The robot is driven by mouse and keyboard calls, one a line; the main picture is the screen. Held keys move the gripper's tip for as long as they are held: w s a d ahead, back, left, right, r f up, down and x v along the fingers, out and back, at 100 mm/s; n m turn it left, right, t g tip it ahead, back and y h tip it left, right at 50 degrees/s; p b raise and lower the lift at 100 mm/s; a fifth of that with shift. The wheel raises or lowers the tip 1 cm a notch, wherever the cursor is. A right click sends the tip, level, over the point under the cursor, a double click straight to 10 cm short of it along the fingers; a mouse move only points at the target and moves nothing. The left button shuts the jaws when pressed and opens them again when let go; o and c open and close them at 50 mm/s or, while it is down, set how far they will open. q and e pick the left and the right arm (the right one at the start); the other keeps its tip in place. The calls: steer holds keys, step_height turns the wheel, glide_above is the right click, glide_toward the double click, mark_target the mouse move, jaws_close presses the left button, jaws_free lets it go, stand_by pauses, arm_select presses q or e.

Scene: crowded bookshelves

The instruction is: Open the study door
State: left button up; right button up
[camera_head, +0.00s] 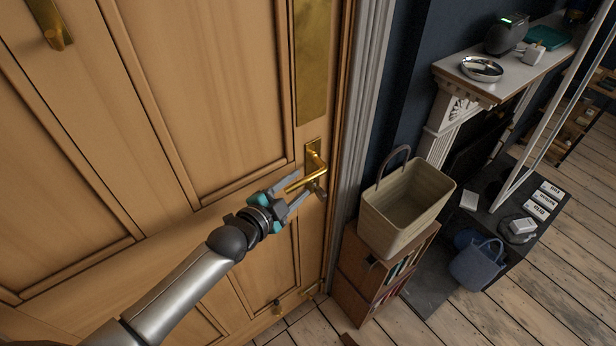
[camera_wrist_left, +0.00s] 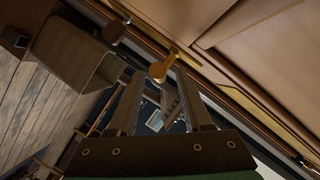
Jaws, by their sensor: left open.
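The study door (camera_head: 235,85) is a light wooden panelled door filling the left half of the head view; it sits in its frame and looks shut. Its brass lever handle (camera_head: 306,178) is at the door's right edge, on a brass plate. My left gripper (camera_head: 300,190) is open at the lever, its fingers on either side of the handle's free end; I cannot tell if they touch it. In the left wrist view the handle (camera_wrist_left: 160,70) shows just beyond the fingertips. My right gripper is not in view.
A beige basket (camera_head: 408,205) stands on a small wooden bookcase (camera_head: 372,275) just right of the door frame. A blue bucket (camera_head: 477,262) and a white mantel shelf (camera_head: 500,85) with a silver dish lie further right. Plank floor is clear at the lower right.

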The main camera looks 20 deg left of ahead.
mark_target(308, 177)
arm_select(q)
steer(key=shift+b+x, duration=0.35)
steer(key=shift+x, duration=2.3)
steer(key=shift+c, duration=0.4)
jaws_close()
